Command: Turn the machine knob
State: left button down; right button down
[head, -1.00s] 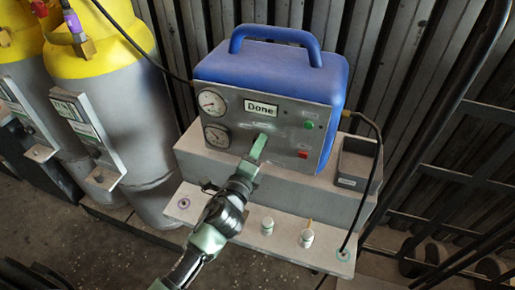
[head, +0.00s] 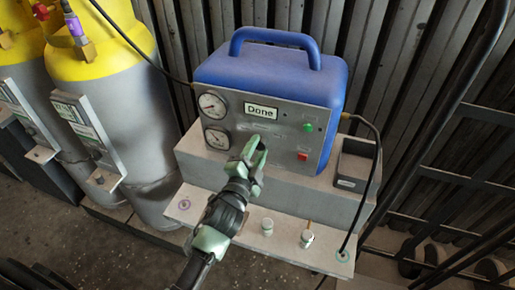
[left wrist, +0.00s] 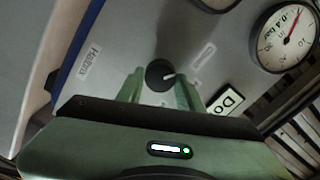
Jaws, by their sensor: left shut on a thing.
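The machine is a blue case with a handle and a grey front panel (head: 225,165). Its small round black knob (left wrist: 157,73) with a white pointer mark shows in the left wrist view. My left gripper (head: 257,153) is at the middle of the panel, shut on the knob. In the left wrist view its two green fingers (left wrist: 158,88) stand on either side of the knob. In the head view the gripper hides the knob. My right gripper is in neither view.
Two gauges (head: 212,104) and a "Done" label (head: 261,110) are on the panel, with a green button (head: 308,127) and a red switch (head: 302,156). Yellow-topped cylinders (head: 103,115) stand left. An open dark box (head: 355,165) and a black cable are at right.

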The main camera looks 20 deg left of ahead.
pick_arm(q)
jog(key=shift+f+n, duration=0.1)
jog(key=shift+n, duration=0.3)
jog(key=c, duration=0.9)
grip_release()
jog(key=s+b, duration=0.1)
jog(key=s, duration=0.6)
jog(key=shift+s+a, duration=0.1)
jog(key=shift+s, duration=0.3)
jog(key=shift+a, duration=0.1)
